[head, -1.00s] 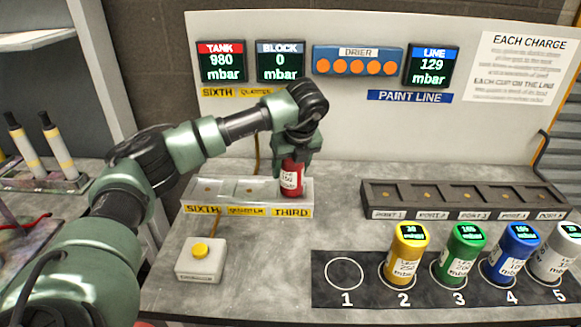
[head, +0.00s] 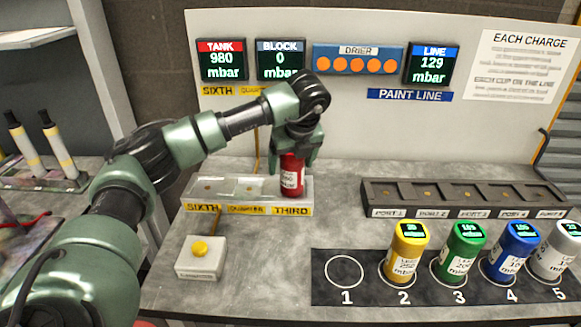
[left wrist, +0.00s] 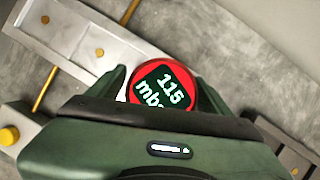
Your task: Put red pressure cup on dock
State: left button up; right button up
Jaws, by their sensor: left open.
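The red pressure cup (head: 292,176) stands upright in the THIRD slot, at the right end of the light grey dock (head: 220,208). In the left wrist view the cup's top (left wrist: 163,88) reads 115 mbar. My left gripper (head: 296,157) is directly above and around the cup's upper part, with its fingers on either side. The fingers are open; whether either one touches the cup I cannot tell. The dock's SIXTH and QUARTER slots to the left are empty. My right gripper is not in view.
Yellow (head: 407,252), green (head: 461,250), blue (head: 511,252) and silver (head: 556,252) cups stand on numbered circles 2 to 5; circle 1 (head: 344,272) is empty. The dark port rack (head: 465,214) is empty. A yellow-button box (head: 201,258) sits front left. The panel shows BLOCK 0 mbar.

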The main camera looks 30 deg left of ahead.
pick_arm(q)
jog(key=b+v, duration=0.1)
jog(key=v, duration=0.9)
jog(key=shift+r, duration=0.25)
jog(key=shift+s+d, duration=0.1)
